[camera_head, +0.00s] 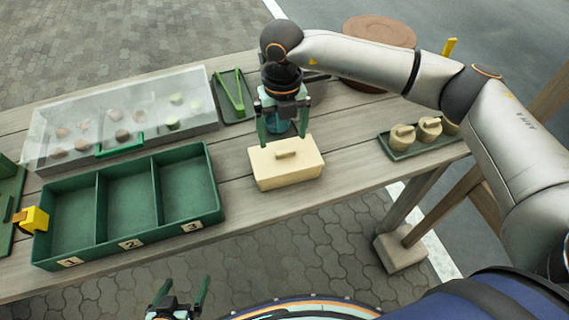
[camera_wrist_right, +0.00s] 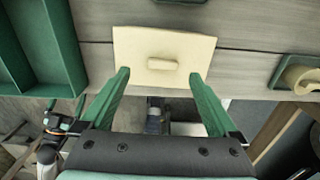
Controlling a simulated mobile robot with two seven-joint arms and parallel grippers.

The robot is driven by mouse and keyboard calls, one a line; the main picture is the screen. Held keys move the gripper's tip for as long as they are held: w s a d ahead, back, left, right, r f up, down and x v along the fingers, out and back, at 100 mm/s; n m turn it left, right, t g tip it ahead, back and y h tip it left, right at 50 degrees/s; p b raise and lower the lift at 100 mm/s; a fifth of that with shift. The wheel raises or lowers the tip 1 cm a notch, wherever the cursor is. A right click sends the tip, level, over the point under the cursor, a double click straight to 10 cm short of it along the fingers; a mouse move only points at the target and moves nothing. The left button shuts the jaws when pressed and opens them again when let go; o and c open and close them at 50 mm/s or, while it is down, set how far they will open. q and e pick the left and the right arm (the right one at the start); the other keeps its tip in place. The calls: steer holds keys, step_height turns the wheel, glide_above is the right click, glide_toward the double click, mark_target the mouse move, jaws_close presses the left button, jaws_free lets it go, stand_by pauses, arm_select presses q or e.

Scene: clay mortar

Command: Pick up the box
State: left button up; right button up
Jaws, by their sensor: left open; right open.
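The box (camera_head: 287,168) is cream-coloured with a small raised handle on its lid, and it sits on the wooden table near the front edge. It also shows in the right wrist view (camera_wrist_right: 163,57), beyond my fingertips. My right gripper (camera_head: 283,139) is open and empty, with its green fingers pointing down above the back of the box. In the right wrist view its fingers (camera_wrist_right: 160,72) lie toward the two sides of the box; I cannot tell whether they touch it. My left gripper (camera_head: 182,287) is open and empty at the bottom of the head view, away from the box.
A green tray with three numbered compartments (camera_head: 161,190) stands left of the box. Behind it is a clear-lidded case (camera_head: 55,117) with several lumps and a green holder with tongs (camera_head: 234,100). A small tray of clay pots (camera_head: 419,146) is to the right, and a brown round stand (camera_head: 380,31) behind.

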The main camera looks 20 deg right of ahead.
mark_target(285, 151)
steer(key=f, duration=0.4)
steer(key=shift+s+d+f, duration=0.1)
steer(key=shift+d+f, duration=0.15)
steer(key=shift+f, duration=0.15)
jaws_close()
stand_by(0.4)
